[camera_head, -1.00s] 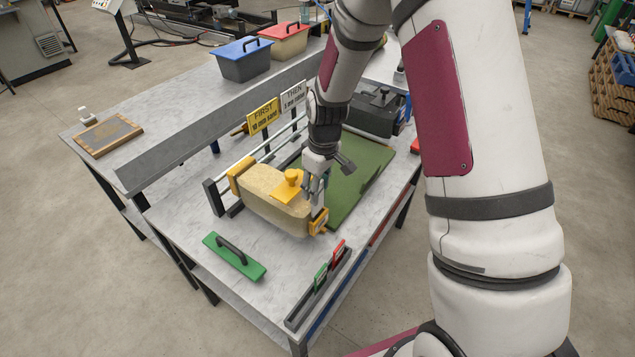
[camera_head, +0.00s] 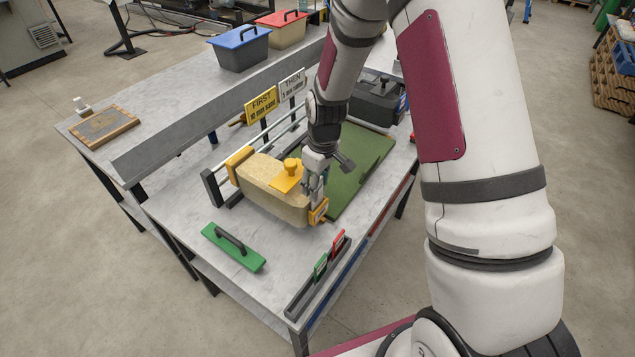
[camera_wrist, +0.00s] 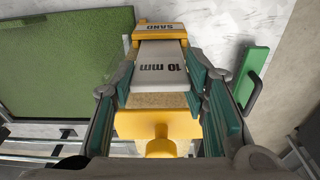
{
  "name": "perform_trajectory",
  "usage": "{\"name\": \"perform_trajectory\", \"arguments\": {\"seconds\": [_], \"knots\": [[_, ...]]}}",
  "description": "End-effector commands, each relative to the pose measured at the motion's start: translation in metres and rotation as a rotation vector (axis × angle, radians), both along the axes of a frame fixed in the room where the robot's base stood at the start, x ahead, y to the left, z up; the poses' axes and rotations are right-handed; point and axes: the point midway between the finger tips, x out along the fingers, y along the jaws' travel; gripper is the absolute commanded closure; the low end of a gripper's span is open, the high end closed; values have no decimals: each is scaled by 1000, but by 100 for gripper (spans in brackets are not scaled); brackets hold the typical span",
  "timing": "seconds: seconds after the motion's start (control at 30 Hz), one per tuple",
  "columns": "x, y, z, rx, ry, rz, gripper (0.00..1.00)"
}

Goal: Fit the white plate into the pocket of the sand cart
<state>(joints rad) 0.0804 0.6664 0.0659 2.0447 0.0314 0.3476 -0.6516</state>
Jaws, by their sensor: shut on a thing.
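The white plate (camera_wrist: 160,66), marked "10 mm", is between the green-padded fingers of my gripper (camera_wrist: 162,86) in the wrist view. My gripper is shut on it. The plate's far end meets the yellow end piece (camera_wrist: 160,29) marked "SAND"; I cannot tell how deep it sits in the pocket. In the head view, my gripper (camera_head: 315,190) is at the right end of the sand cart (camera_head: 268,201), beside its yellow knob (camera_head: 291,169). The cart has a sand-coloured block body and yellow ends, and the fingers hide most of the plate there.
A green turf sheet (camera_head: 360,165) lies right of the cart. A green handled float (camera_head: 234,247) lies in front. A dark rack with green and red tags (camera_head: 318,278) stands at the front edge. "FIRST" (camera_head: 262,105) and "THEN" (camera_head: 292,85) signs stand behind.

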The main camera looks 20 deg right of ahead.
Motion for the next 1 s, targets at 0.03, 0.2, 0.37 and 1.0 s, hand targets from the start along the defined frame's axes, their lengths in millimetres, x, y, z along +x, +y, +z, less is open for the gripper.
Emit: {"name": "perform_trajectory", "arguments": {"seconds": [0.03, 0.2, 0.37, 1.0], "knots": [[-2, 0, -5, 0, 9, 0, 100], [-3, 0, -6, 0, 11, 1, 39], [-3, 0, -5, 1, 10, 0, 36], [-4, -3, 45, 0, 0, -1, 36]]}}
